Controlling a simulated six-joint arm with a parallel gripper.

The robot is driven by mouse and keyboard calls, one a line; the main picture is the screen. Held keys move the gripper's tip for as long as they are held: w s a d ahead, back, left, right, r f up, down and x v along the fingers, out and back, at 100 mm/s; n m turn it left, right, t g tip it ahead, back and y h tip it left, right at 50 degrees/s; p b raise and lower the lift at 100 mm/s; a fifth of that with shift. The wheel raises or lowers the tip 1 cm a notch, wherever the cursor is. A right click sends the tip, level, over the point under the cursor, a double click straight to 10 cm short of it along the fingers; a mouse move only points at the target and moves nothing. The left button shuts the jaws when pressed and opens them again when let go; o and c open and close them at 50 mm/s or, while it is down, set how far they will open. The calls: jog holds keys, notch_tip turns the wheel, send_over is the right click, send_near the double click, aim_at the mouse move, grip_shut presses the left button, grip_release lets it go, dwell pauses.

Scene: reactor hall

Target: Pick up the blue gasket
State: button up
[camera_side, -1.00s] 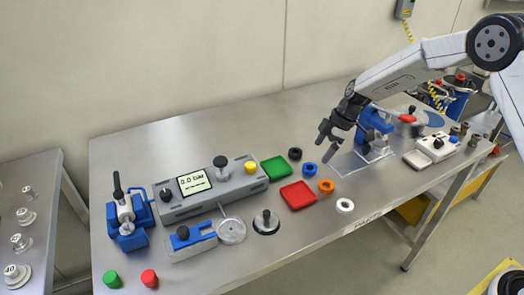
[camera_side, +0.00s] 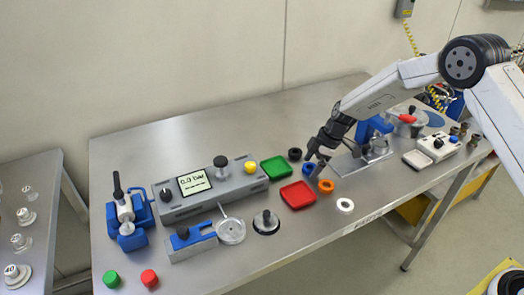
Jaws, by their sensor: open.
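The blue gasket (camera_side: 307,169) is a small ring on the steel table, between the black gasket and the orange one, just right of the green tray. My gripper (camera_side: 317,168) points down at it, with its fingers apart and nothing held. One finger is beside the gasket and partly hides it. I cannot tell whether the fingers touch it.
An orange gasket (camera_side: 326,186), a black gasket (camera_side: 295,154) and a white ring (camera_side: 345,205) lie close by. A red tray (camera_side: 298,195) and a green tray (camera_side: 279,168) stand to the left. A blue clamp fixture (camera_side: 372,135) stands behind my gripper. The table's back left is clear.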

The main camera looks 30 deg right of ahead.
aim_at(305, 167)
jog(key=shift+c, duration=0.2)
dwell(0.3)
jog(key=c, duration=1.3)
jog(key=shift+r, duration=0.1)
jog(key=shift+r, duration=0.5)
notch_tip(305, 167, up, 2)
jog(key=shift+s+d+r, duration=0.15)
jog(key=shift+s+r, duration=1.5)
jog(key=shift+s, duration=0.7)
jog(key=shift+s+d+r, duration=0.1)
jog(key=shift+s+r, duration=1.5)
jog(key=shift+s, duration=0.7)
jog(key=shift+s+d+r, duration=0.15)
jog(key=shift+s+r, duration=1.5)
jog(key=shift+s, duration=0.7)
